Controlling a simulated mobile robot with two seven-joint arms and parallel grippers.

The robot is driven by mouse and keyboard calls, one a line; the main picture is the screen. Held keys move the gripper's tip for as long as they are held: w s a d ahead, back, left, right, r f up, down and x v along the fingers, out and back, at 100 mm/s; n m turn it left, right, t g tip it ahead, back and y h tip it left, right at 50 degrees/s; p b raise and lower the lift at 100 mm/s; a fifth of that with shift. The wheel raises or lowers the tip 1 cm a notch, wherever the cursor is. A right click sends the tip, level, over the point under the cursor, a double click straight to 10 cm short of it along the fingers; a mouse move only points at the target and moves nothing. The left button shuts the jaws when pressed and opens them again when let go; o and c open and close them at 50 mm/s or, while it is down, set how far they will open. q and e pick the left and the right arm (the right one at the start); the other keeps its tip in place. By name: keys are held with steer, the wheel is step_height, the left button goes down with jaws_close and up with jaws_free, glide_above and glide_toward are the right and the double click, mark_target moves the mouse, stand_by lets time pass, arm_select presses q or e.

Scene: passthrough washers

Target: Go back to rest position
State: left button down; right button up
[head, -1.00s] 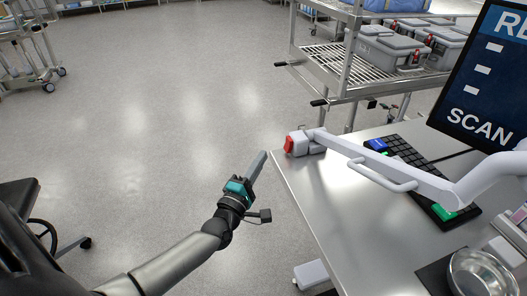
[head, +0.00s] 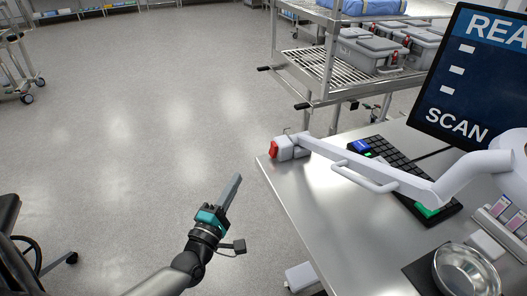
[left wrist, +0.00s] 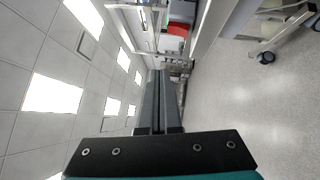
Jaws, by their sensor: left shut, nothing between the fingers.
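My left gripper (head: 232,188) reaches in from the bottom of the head view, over open floor to the left of the steel table. Its two long grey fingers are pressed together and hold nothing. In the left wrist view the fingers (left wrist: 157,95) also lie side by side, pointing away from the camera. The gripper is apart from the table and touches nothing. My right gripper is not in view.
A steel table (head: 300,205) carries a white jointed arm with a red end (head: 274,150), a black keyboard (head: 400,165), a screen (head: 475,75) and a metal bowl (head: 466,272). A wire cart (head: 330,75) with grey boxes stands behind.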

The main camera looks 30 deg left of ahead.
arm_select(q)
steer(key=s+d+f+m+g+h, duration=0.1)
steer(key=s+f+m+g, duration=0.25)
steer(key=f, duration=0.55)
steer(key=s+d+f+m+g, duration=0.25)
steer(key=s+f+m, duration=0.2)
steer(key=f, duration=0.45)
steer(key=s+d+f+m+g+h, duration=0.1)
steer(key=s+f+m+g, duration=0.25)
steer(key=f, duration=0.65)
steer(key=s+d+f+m+g, duration=0.2)
steer(key=s+f+m+g, duration=0.2)
steer(key=s, duration=0.9)
steer(key=s+d+f+m+g, duration=0.3)
steer(key=s+f+m+g, duration=0.2)
steer(key=s+f+m, duration=0.3)
steer(key=s+f, duration=0.3)
steer(key=s, duration=0.2)
